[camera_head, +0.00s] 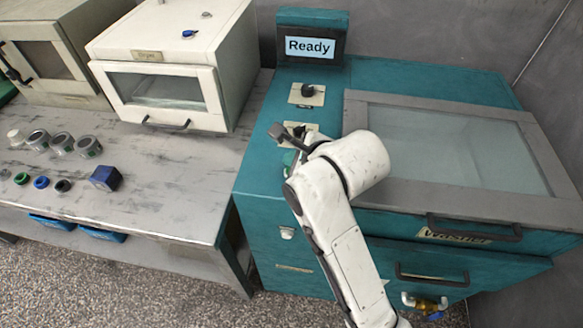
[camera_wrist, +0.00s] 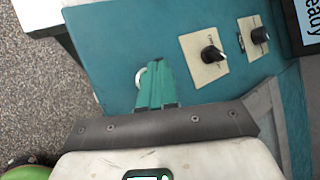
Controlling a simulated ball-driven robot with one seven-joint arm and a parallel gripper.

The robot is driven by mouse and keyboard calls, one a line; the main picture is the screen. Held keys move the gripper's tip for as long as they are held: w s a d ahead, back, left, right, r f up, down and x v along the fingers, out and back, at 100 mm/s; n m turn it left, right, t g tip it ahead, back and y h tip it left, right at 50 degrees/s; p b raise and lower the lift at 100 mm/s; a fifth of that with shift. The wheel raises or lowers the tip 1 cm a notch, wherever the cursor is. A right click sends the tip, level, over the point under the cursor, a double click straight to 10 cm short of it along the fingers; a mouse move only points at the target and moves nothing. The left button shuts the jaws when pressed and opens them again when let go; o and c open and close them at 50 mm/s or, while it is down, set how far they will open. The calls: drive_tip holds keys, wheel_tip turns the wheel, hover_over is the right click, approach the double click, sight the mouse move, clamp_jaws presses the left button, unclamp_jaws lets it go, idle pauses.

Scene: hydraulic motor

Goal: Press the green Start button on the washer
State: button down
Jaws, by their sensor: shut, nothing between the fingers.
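The washer (camera_head: 262,190) is a teal machine with a grey-framed glass lid; its top panel also fills the wrist view (camera_wrist: 115,35). Its display (camera_head: 310,47) reads "Ready". My gripper (camera_wrist: 155,66) has green fingers, shut and empty, over the panel to the left of two knobs in the wrist view. A pale round rim (camera_wrist: 140,77) shows beside and partly behind the fingers. No green button face can be made out; the fingers cover that spot. In the head view my arm hides most of the gripper, and I cannot tell whether the fingertips touch the panel.
Two black knobs on cream plates, a far one (camera_head: 308,92) and a nearer one (camera_wrist: 209,55), stand close to the gripper. The lid handle (camera_head: 475,228) is at the front right. A grey bench (camera_head: 165,170) at left holds a white oven (camera_head: 170,60) and small parts.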

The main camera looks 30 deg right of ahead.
drive_tip(key=shift+f, duration=0.1)
drive_tip(key=shift+f, duration=0.3)
drive_tip(key=shift+f, duration=0.4)
idle(0.9)
drive_tip(key=shift+r, duration=0.1)
drive_tip(key=shift+r+p, duration=0.7)
drive_tip(key=shift+p, duration=0.15)
drive_tip(key=shift+r, duration=0.1)
wheel_tip(320, 180, up, 5)
drive_tip(key=p, duration=0.5)
idle(0.8)
